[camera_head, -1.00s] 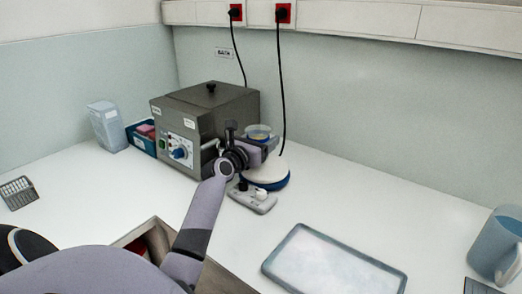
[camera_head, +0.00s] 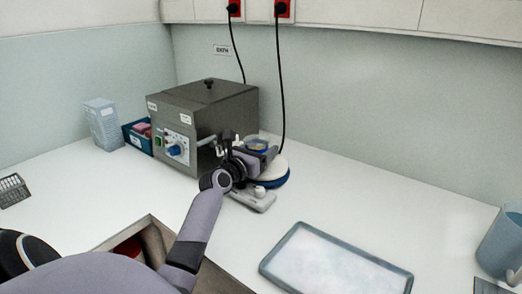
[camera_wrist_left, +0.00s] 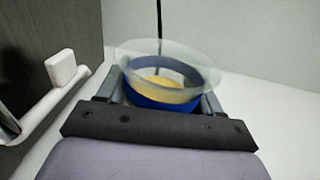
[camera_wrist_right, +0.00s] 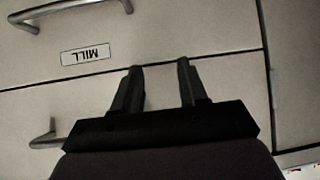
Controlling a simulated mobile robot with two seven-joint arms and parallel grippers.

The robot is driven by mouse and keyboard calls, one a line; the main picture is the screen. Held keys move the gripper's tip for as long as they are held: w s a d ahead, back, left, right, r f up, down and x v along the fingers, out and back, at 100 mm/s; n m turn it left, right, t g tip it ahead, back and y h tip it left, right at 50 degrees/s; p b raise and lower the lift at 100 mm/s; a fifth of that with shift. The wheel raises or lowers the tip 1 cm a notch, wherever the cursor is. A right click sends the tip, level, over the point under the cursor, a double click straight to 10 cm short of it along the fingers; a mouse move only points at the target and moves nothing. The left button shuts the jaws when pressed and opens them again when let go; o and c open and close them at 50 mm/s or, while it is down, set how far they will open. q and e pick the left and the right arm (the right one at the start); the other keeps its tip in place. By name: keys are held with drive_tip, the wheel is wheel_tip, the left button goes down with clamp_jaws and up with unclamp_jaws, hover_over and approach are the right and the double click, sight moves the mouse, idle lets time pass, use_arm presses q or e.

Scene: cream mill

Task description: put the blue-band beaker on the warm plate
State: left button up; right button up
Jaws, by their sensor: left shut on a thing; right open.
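The blue-band beaker (camera_head: 256,144), clear with yellow contents, is held by my left gripper (camera_head: 262,152). In the left wrist view the beaker (camera_wrist_left: 165,88) sits between the fingers, its blue band at their level and its clear rim flaring above. The warm plate (camera_head: 277,172), a round white top with a blue side, stands on the counter just below the gripper, which hides part of it. I cannot tell whether the beaker touches the plate. My right gripper (camera_wrist_right: 160,88) is open and empty in front of drawer fronts, one labelled MILL.
A grey bath box (camera_head: 205,115) with a dial stands just left of the gripper. A control unit with a white knob (camera_head: 259,193) is in front of the plate. A blue-rimmed tray (camera_head: 335,262) lies front right, a jug (camera_head: 502,243) far right. An open drawer (camera_head: 150,235) is at the front.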

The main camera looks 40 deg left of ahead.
use_arm(q)
drive_tip(key=o, duration=1.1)
drive_tip(key=shift+o, duration=0.2)
drive_tip(key=s, duration=0.4)
drive_tip(key=s+d, duration=0.1)
drive_tip(key=s, duration=0.3)
drive_tip(key=s+d, duration=0.1)
drive_tip(key=s, duration=0.2)
drive_tip(key=shift+s+d+r, duration=0.15)
drive_tip(key=shift+s, duration=0.25)
